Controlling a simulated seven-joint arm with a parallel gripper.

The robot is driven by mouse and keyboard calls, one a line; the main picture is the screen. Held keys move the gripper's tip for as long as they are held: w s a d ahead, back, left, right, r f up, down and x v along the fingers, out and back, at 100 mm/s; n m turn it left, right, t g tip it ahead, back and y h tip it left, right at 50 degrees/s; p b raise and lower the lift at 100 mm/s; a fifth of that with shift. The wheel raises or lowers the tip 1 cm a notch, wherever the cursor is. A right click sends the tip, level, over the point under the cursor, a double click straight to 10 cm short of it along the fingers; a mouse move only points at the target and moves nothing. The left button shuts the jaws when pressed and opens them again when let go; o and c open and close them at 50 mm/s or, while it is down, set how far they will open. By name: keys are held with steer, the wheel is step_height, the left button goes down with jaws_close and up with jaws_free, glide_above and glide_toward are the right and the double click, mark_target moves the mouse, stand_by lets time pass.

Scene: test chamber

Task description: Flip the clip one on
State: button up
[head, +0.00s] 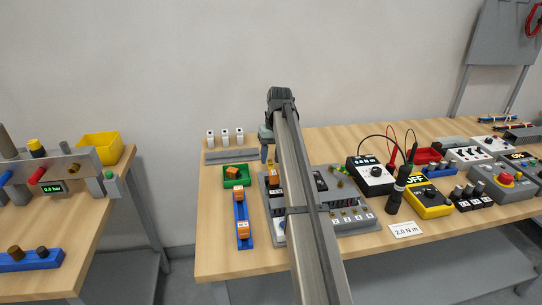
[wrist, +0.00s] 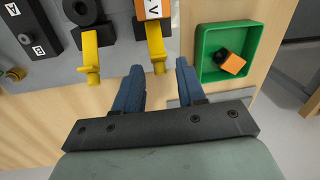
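Two yellow clip levers show in the wrist view on the edge of a grey panel (wrist: 50,65): a left one (wrist: 91,58) and a right one (wrist: 156,52). I cannot read a number on either. An orange and white block (wrist: 153,9) marked with a letter is just above the right lever. My gripper (wrist: 158,76) is open and empty, with its two blue fingers apart. The right lever's tip lies just ahead of the gap between the fingertips. In the head view my gripper (head: 266,147) is above the back of the grey device (head: 340,222), and my arm hides much of it.
A green tray (wrist: 204,40) holding an orange block (wrist: 231,62) stands close to the right finger in the wrist view. A blue rail (head: 242,215) with orange blocks lies left of the device. A yellow meter (head: 427,200) and black probe (head: 398,190) stand to the right.

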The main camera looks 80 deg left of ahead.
mark_target(275, 171)
steer(key=shift+c, duration=0.3)
jaws_close()
steer(key=d+y, duration=0.1)
steer(key=y, duration=0.1)
steer(key=d+r+y, duration=0.1)
steer(key=d+y, duration=0.1)
steer(key=shift+d, duration=0.2)
steer(key=d+y, duration=0.1)
steer(key=y, duration=0.2)
steer(key=shift+w+d+r, duration=0.1)
steer(key=shift+d+r, duration=0.05)
steer(key=shift+d, duration=0.25)
steer(key=shift+d+n+y, duration=0.3)
steer(key=shift+d+y, duration=0.15)
steer(key=shift+y, duration=0.55)
